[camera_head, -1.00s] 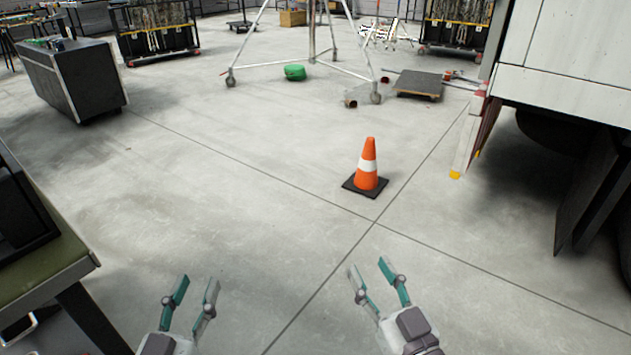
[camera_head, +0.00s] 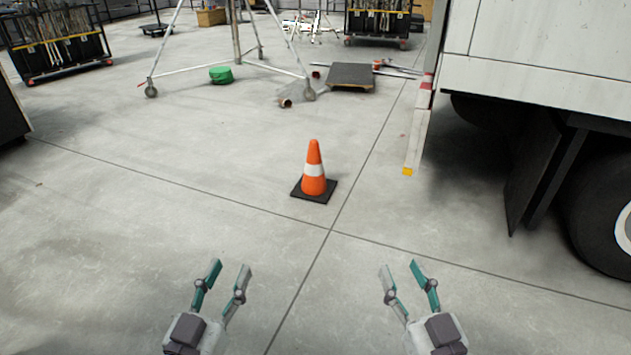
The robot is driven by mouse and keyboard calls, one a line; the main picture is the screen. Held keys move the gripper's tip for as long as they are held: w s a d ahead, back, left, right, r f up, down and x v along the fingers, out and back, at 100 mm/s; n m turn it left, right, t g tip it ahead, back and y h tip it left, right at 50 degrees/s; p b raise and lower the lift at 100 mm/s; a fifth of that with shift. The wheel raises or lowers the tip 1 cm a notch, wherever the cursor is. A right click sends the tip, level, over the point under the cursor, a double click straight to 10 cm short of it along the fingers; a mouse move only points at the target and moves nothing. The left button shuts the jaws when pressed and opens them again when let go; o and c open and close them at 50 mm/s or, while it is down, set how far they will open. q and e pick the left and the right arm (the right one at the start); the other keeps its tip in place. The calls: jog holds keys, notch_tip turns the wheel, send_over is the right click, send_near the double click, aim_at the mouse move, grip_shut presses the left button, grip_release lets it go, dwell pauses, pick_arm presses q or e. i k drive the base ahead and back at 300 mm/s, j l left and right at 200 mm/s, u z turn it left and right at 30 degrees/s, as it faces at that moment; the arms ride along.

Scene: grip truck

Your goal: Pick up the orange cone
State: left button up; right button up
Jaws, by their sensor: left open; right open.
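The orange cone (camera_head: 314,182) has a white band and a square black base. It stands upright on the concrete floor near the middle of the head view, and all of its near side shows. My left gripper (camera_head: 230,268) is open and empty at the bottom, left of the cone and nearer to me. My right gripper (camera_head: 401,267) is open and empty at the bottom, right of the cone and nearer to me. Both grippers are apart from the cone.
A white truck (camera_head: 540,70) with a dark wheel (camera_head: 610,215) stands at the right. A wheeled metal frame (camera_head: 236,60), a green object (camera_head: 221,75) and a flat dolly (camera_head: 351,76) are farther back. The floor around the cone is clear.

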aim_at(313, 187)
jog(key=i+l+z, duration=0.1)
jog(key=i+l, duration=0.6)
jog(key=l, duration=0.2)
jog(key=z, duration=0.05)
